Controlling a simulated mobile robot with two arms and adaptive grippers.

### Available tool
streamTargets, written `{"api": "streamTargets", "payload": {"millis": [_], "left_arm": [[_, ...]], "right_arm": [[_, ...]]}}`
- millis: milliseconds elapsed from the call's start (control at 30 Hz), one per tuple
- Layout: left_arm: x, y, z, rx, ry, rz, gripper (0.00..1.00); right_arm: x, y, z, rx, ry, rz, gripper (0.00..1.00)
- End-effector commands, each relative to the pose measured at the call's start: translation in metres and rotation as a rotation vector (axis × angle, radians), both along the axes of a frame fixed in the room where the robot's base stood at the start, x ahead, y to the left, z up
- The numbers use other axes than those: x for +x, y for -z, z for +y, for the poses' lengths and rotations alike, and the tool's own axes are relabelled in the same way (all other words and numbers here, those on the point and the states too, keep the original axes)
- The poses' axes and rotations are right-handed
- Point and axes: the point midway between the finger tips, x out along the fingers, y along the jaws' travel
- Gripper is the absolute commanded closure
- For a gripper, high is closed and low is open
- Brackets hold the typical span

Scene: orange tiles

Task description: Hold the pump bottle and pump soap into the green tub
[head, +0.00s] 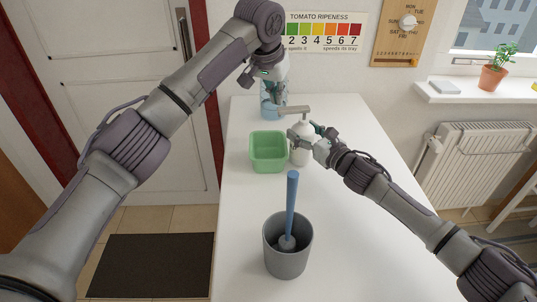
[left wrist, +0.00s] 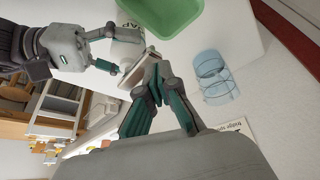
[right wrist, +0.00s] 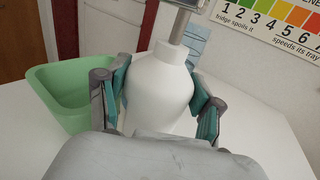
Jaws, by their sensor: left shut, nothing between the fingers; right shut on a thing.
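The white pump bottle (head: 299,156) stands upright on the white table, right beside the green tub (head: 269,170). Its grey pump head (head: 294,110) has a spout pointing left, toward the tub side. My right gripper (head: 308,140) is shut around the bottle's body; the right wrist view shows a finger on each side of the bottle (right wrist: 160,92). My left gripper (head: 277,84) is shut and empty, above and behind the bottle. In the left wrist view its closed fingertips (left wrist: 152,76) are close to the pump head (left wrist: 137,72); I cannot tell whether they touch.
A clear bluish container (head: 271,105) stands behind the tub, below my left gripper; it also shows in the left wrist view (left wrist: 214,82). A grey pot (head: 288,258) with a blue-handled brush (head: 291,200) stands at the front. The table's right side is clear.

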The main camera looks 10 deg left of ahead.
Motion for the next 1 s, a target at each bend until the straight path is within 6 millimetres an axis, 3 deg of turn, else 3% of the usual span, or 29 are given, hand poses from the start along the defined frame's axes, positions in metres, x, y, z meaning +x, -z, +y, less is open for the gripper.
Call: {"api": "streamTargets", "payload": {"millis": [567, 1000], "left_arm": [[0.0, 0.0, 0.0, 0.0, 0.0, -0.001, 1.0], [0.0, 0.015, 0.0, -0.001, -0.001, -0.001, 1.0]], "right_arm": [[0.0, 0.0, 0.0, -0.001, 0.0, -0.001, 0.76], [0.0, 0.0, 0.0, -0.001, 0.0, -0.001, 0.76]]}}
